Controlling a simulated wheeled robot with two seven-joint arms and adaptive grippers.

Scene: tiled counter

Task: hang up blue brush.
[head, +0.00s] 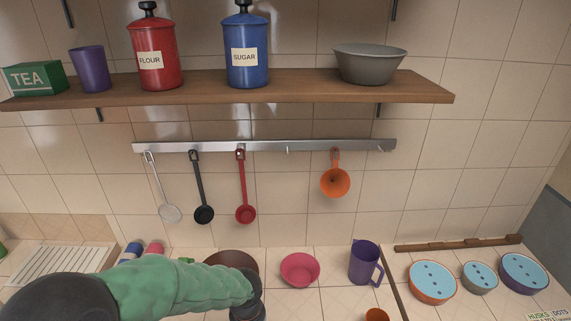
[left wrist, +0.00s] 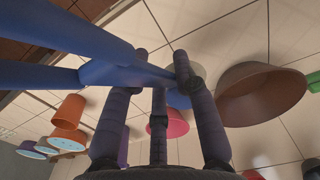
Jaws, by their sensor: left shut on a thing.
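My left arm comes in from the left in the head view, and the dark end of my left gripper (head: 247,305) is at the bottom edge, low in front of the wall. In the left wrist view, the fingers of my left gripper (left wrist: 163,68) are closed on the blue brush (left wrist: 112,74). The brush extends to the upper left and out of that frame; its far end is cut off. I cannot make out the brush in the head view. My right gripper is not in view.
A shelf (head: 300,90) runs above. A brown bowl (head: 232,260), pink bowl (head: 300,269) and purple jug (head: 364,264) stand on the counter below.

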